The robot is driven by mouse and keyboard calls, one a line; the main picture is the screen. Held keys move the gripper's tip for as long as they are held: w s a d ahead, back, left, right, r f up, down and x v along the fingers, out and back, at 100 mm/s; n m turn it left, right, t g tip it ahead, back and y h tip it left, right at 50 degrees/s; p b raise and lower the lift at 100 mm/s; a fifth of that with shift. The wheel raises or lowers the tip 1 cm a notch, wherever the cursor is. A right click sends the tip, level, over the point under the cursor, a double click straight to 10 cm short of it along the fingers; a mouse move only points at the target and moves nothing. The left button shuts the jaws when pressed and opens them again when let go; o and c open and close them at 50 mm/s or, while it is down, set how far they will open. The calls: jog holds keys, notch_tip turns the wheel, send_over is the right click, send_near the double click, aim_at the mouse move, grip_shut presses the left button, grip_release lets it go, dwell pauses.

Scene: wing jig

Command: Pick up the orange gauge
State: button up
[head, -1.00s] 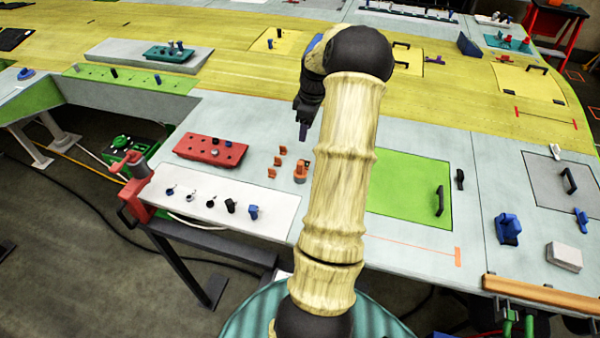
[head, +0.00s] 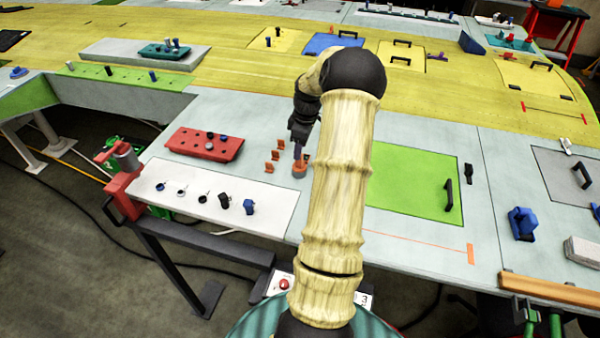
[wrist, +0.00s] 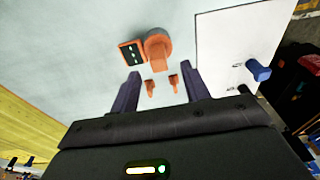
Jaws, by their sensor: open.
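The orange gauge (head: 299,171) stands on the grey panel, partly hidden by my gripper in the head view. In the wrist view the gauge (wrist: 157,46) shows a round base with an upright block, and a square part with a dark face beside it. My gripper (head: 299,148) is just above the gauge in the head view, pointing down.
Small orange clips (head: 275,155) stand just left of the gauge; two clips (wrist: 173,83) show between the fingers. A red block (head: 204,145) and a white board (head: 180,198) with several small parts lie further left. A green panel (head: 415,185) is to the right.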

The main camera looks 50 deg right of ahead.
aim_at(301, 160)
jog(key=shift+f, duration=0.1)
jog(key=f+b, duration=0.4)
jog(key=f, duration=0.1)
jog(key=shift+w+f, duration=0.1)
jog(key=shift+w, duration=0.2)
dwell(0.5)
grip_shut()
